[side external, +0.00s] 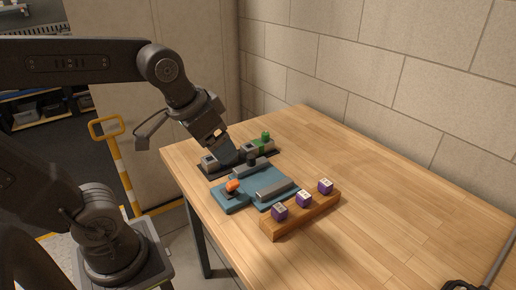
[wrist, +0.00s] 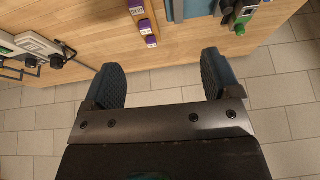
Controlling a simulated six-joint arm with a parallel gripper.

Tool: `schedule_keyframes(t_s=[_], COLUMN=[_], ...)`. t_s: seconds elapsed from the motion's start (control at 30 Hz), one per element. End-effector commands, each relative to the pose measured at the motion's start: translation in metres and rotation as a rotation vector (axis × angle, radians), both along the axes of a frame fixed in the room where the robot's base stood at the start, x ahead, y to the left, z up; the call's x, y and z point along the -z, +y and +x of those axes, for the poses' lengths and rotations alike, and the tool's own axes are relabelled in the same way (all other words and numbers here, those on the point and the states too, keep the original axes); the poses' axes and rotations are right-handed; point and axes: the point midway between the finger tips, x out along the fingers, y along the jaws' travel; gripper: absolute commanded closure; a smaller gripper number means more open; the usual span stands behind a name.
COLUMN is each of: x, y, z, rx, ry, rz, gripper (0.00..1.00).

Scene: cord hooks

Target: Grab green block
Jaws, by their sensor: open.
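The green block (side external: 265,138) sits at the back right end of a dark base strip on the wooden table in the side view, with a rounded green top. A small green part (wrist: 240,30) also shows near the top right of the wrist view. My gripper (side external: 228,153) is open, to the left of the green block and apart from it. In the wrist view my gripper (wrist: 160,62) shows two blue padded fingers spread wide with nothing between them.
A blue plate (side external: 262,180) with an orange knob (side external: 232,186) and a grey bar lies in front of the dark strip. A wooden rail (side external: 290,221) carries purple blocks (side external: 304,198). A block wall stands behind.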

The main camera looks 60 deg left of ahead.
Motion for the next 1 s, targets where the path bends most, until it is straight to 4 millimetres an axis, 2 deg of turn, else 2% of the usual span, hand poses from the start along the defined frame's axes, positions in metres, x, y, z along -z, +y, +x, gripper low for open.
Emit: schedule_keyframes(t_s=[0.03,0.17,0.3,0.47,0.6,0.8,0.9,1.0], x=[-0.006,-0.018,-0.018,-0.001,0.027,0.077,0.096,0.107], y=[0.008,0.032,0.065,0.112,0.158,0.220,0.239,0.251], z=[0.020,0.070,0.123,0.179,0.221,0.258,0.266,0.270], rx=[-0.007,-0.013,-0.015,-0.016,-0.014,-0.007,-0.004,-0.002], ry=[0.030,0.097,0.171,0.253,0.322,0.402,0.426,0.438], rz=[0.007,0.024,0.033,0.031,0.020,-0.005,-0.015,-0.021], gripper=[0.17,0.17,0.17,0.17,0.17,0.17,0.17,0.17])
